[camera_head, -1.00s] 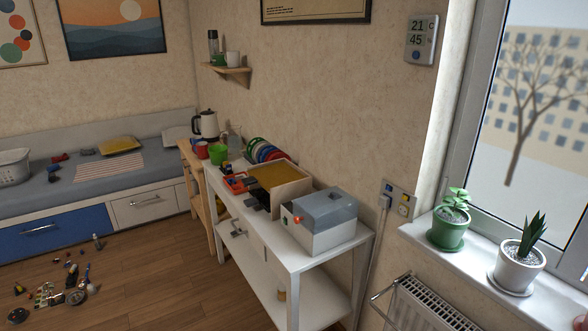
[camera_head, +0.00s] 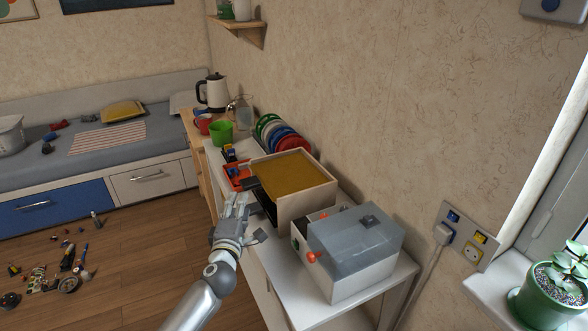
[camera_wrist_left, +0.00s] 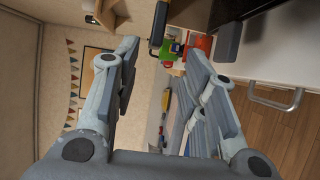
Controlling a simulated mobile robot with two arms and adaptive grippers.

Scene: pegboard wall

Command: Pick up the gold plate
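A flat gold plate (camera_head: 292,172) lies on top of a light wooden box (camera_head: 312,203) on the white table. A yellow-gold flat thing (camera_head: 122,112) also lies on the grey bed at the back; I cannot tell exactly what it is. My left gripper (camera_head: 237,200) is in front of the table's left edge, left of the box and apart from the gold plate. In the left wrist view its two fingers (camera_wrist_left: 165,75) are spread apart with nothing held between them. I cannot make out the gold plate in the left wrist view. My right gripper is not in view.
A grey-lidded box (camera_head: 355,245) with an orange-red knob stands right of the wooden box. Coloured plates (camera_head: 275,132) stand in a row behind it. A green cup (camera_head: 220,132), red cup (camera_head: 203,123) and orange tray (camera_head: 238,174) are to the left. Small parts lie on the floor.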

